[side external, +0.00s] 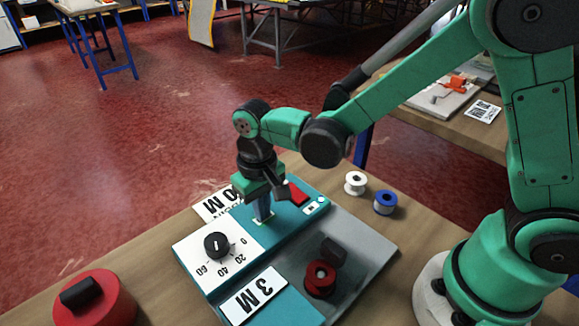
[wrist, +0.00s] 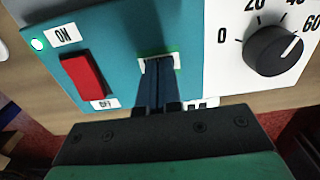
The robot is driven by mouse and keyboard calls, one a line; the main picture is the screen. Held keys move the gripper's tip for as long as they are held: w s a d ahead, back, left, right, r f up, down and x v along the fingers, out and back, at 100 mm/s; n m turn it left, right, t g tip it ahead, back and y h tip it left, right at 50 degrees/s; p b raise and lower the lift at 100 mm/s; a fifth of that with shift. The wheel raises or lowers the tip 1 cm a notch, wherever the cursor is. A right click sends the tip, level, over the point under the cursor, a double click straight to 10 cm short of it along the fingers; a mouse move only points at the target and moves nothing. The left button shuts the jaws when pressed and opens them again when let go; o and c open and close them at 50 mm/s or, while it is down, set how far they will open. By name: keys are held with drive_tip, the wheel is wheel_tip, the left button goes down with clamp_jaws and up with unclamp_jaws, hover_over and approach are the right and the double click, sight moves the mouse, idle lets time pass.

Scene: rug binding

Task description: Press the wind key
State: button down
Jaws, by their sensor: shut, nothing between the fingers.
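A teal control box (side external: 290,222) lies on the wooden table. My gripper (side external: 263,216) points straight down over it with its fingers together and nothing held. In the wrist view the fingertips (wrist: 158,72) are at a small pale key with a green edge (wrist: 142,62), between the red switch and the dial. The fingers cover most of this key, and I cannot tell whether it is pressed down. A label below it is mostly hidden, so I cannot read its name. The red rocker switch (wrist: 83,76) has ON and OFF labels.
A black dial (side external: 217,245) sits on a white scale panel. A red knob part (side external: 320,278), white spool (side external: 355,183) and blue spool (side external: 385,202) are nearby. A large red round part (side external: 95,300) stands at the front left.

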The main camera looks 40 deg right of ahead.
wheel_tip(320, 180, up, 14)
idle(0.6)
idle(0.5)
drive_tip(key=s+d+f+t, duration=0.3)
drive_tip(key=s+d+t, duration=0.2)
drive_tip(key=d, duration=0.5)
drive_tip(key=shift+s+d+t, duration=0.3)
drive_tip(key=shift+d+t, duration=0.1)
drive_tip(key=shift+t, duration=0.7)
